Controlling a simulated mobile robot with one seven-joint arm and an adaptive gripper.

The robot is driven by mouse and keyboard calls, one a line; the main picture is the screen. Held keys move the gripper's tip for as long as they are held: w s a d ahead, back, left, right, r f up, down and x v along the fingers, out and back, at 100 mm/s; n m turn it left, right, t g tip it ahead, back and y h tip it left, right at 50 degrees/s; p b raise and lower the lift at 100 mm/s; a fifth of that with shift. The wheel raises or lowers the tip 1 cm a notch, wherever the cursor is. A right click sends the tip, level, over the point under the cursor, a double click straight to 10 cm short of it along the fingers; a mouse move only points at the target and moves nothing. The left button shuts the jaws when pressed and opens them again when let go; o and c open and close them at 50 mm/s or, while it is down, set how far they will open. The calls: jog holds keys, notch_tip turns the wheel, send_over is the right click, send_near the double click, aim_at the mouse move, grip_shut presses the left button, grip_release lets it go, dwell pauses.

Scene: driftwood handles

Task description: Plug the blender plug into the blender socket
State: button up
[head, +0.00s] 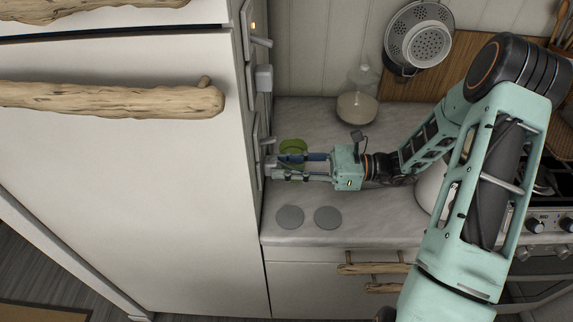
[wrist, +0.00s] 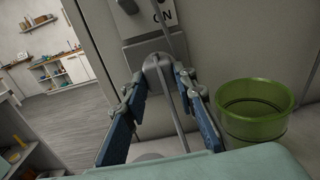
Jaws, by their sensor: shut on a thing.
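My gripper (head: 277,168) reaches left across the counter to the side of the tall white cabinet. In the wrist view its two blue fingers (wrist: 160,80) are closed around a rounded grey plug (wrist: 157,66). A grey cord runs from the plug back between the fingers.
A green pot (wrist: 255,108) stands right of the fingers, and in the head view (head: 293,147) behind them. Two grey discs (head: 290,217) lie on the counter in front. A glass jar (head: 358,104) stands at the back. Other switches (head: 262,42) are farther up the cabinet side.

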jog(key=shift+a, duration=0.2)
jog(key=o, duration=1.1)
jog(key=shift+o, duration=0.2)
notch_tip(320, 180, up, 10)
